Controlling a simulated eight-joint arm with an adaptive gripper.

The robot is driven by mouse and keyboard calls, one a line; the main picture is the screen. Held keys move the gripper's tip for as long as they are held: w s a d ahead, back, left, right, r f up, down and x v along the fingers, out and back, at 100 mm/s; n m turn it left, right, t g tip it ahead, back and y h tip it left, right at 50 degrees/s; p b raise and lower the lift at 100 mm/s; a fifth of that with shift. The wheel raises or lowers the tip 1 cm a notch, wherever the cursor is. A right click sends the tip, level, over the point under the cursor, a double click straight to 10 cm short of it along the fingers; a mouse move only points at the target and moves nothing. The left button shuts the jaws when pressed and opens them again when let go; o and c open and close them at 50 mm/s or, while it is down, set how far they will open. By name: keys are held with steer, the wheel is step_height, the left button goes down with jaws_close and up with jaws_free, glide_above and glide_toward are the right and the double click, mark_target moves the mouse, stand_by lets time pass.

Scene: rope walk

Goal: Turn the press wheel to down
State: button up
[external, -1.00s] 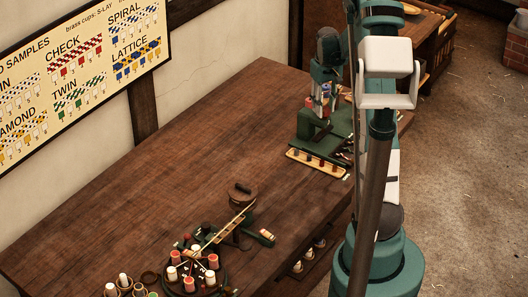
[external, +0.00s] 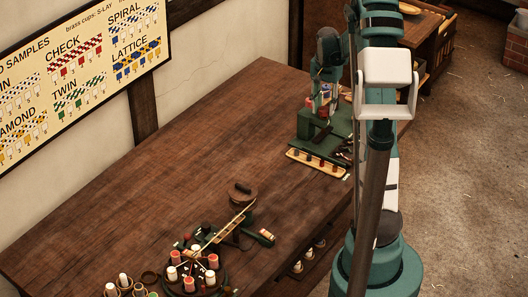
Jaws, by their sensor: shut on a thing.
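The green press (external: 318,124) stands at the far right end of the long wooden table. My gripper (external: 325,94) points down at the top of the press, among small red and pale parts. It is shut on what seems to be the press wheel. The wheel is too small and too covered by my gripper to make out its shape or its setting.
A pale strip with several pegs (external: 317,162) lies in front of the press. The table's middle (external: 190,165) is clear.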

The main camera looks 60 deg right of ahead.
mark_target(324, 109)
steer(key=shift+m, duration=1.3)
steer(key=o, duration=0.9)
steer(key=shift+r, duration=6)
